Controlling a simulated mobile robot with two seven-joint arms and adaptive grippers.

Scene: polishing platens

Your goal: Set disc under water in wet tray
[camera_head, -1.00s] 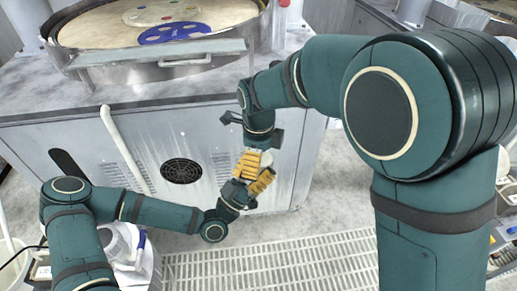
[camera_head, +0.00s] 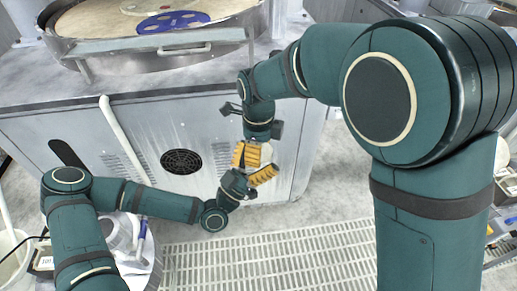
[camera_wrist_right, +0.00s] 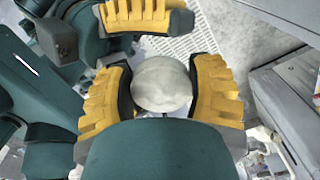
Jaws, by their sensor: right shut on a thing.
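A pale, rounded disc (camera_wrist_right: 160,84) sits between the two yellow ribbed fingers of my right gripper (camera_wrist_right: 160,90), which is shut on it. In the head view, the right gripper (camera_head: 249,154) hangs in front of the grey cabinet, and a bit of the pale disc (camera_head: 267,152) shows beside its fingers. My left gripper (camera_head: 262,175) is just below and apart from the disc. A yellow finger of it (camera_wrist_right: 150,16) shows at the top of the wrist view; whether it is open is unclear. I cannot make out a wet tray.
A large round platen (camera_head: 90,20) with a blue perforated plate (camera_head: 172,22) stands on the grey cabinet (camera_head: 100,125) at the upper left. A white grated floor (camera_head: 260,262) lies below. White containers (camera_head: 120,235) stand near my left arm.

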